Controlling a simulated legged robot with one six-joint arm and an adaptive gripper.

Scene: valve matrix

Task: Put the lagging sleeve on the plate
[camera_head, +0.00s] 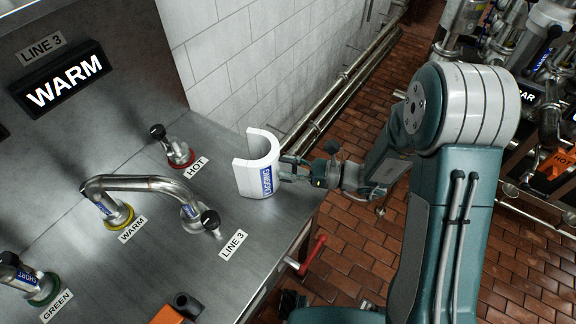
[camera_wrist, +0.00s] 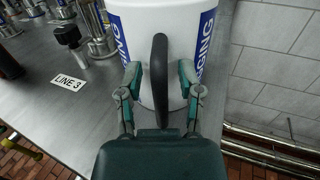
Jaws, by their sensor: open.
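The white lagging sleeve (camera_head: 258,172), a C-shaped shell with a blue label, stands upright on the steel bench top (camera_head: 245,222) near its right edge. It also fills the top middle of the wrist view (camera_wrist: 136,20). My gripper (camera_head: 285,168) is open at the sleeve's right side. In the wrist view its two fingers (camera_wrist: 160,78) are on either side of a dark upright handle (camera_wrist: 160,75) on the sleeve's face; I cannot tell whether they touch it. I cannot make out a separate plate; only the bench's steel surface shows.
A bent pipe (camera_head: 137,183) links the WARM and LINE 3 ports left of the sleeve. A HOT port (camera_head: 178,153) with a black-knobbed valve is behind left. A red lever (camera_head: 308,257) juts from the bench front. A tiled wall (camera_head: 225,55) stands behind.

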